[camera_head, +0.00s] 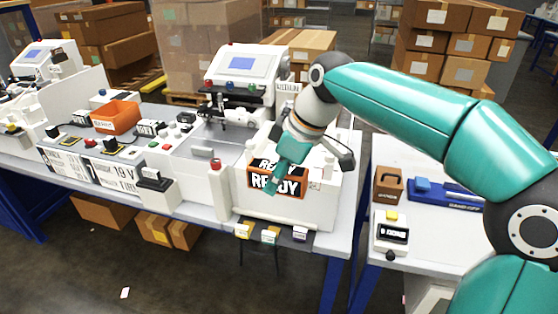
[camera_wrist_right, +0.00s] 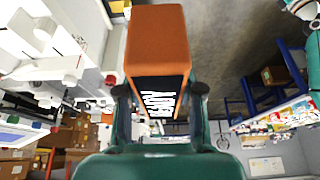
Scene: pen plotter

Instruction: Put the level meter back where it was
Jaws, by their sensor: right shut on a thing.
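My right gripper (camera_head: 274,184) is shut on an orange and black READY block (camera_head: 290,187), in front of the white machine's front panel. In the right wrist view the block (camera_wrist_right: 156,50) sits between the two fingers (camera_wrist_right: 160,100), its orange face toward the camera. The gripper partly covers the block in the head view. A white meter-like device (camera_head: 392,232) with a dark display and yellow top stands on the right table; I cannot tell for sure whether it is the level meter. My left gripper is not in view.
The white machine (camera_head: 318,205) fills the right end of the long bench. A red-topped post (camera_head: 216,178) stands left of the block. Small coloured tabs (camera_head: 270,236) stick out below. A brown caddy (camera_head: 388,185) and a blue tool (camera_head: 440,192) lie on the right table (camera_head: 440,240).

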